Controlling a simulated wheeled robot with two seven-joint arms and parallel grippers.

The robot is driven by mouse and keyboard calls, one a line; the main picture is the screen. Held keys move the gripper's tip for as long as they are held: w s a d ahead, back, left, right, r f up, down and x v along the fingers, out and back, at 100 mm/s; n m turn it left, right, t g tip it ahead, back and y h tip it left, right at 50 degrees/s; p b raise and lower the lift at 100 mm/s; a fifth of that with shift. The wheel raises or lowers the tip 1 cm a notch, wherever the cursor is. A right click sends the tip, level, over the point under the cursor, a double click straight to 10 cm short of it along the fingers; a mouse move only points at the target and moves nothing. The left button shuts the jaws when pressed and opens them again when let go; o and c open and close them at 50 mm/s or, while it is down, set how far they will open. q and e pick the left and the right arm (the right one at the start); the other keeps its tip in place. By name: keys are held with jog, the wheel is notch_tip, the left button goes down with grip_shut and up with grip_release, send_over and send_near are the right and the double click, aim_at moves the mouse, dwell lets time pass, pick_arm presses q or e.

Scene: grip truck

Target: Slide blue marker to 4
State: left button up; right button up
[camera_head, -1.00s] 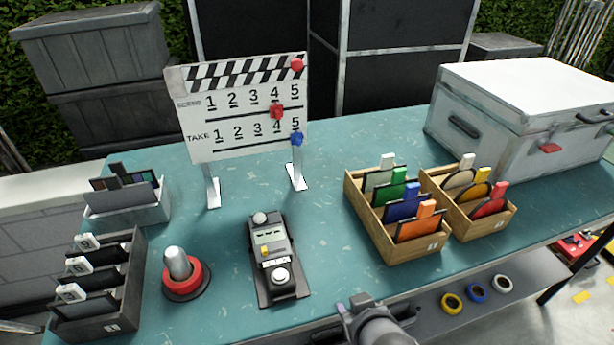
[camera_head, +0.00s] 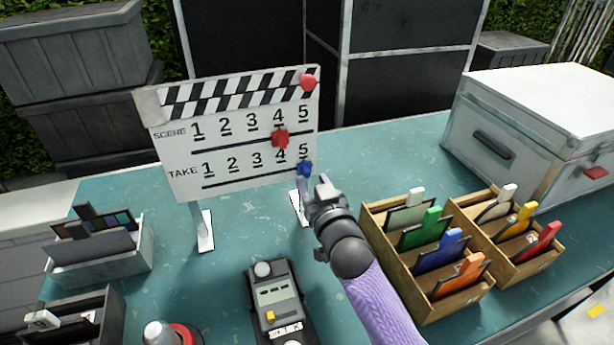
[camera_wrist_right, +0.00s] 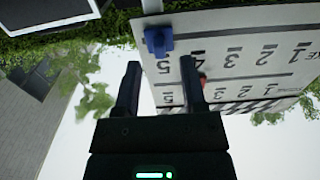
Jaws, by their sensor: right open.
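The white slate board (camera_head: 232,178) stands on the table with a SCENE row and a TAKE row, each numbered 1 to 5. The blue marker (camera_head: 305,168) sits at the right end of the TAKE track, below 5. My right gripper (camera_head: 313,186) is open, just below and close to the blue marker. In the right wrist view, the blue marker (camera_wrist_right: 157,42) lies beyond the two spread fingertips (camera_wrist_right: 160,75), roughly in line with the gap between them. Contact is not visible. My left gripper is out of view.
A red marker (camera_head: 280,138) sits below SCENE 4, just above TAKE 4. A red knob (camera_head: 308,82) is at the board's top right corner. A grey device (camera_head: 276,298) stands in front, and wooden boxes of coloured cards (camera_head: 405,280) are to the right.

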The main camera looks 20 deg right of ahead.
aim_at(308, 175)
jog(key=shift+w+b, duration=0.3)
jog(key=shift+w, duration=1.35)
grip_shut()
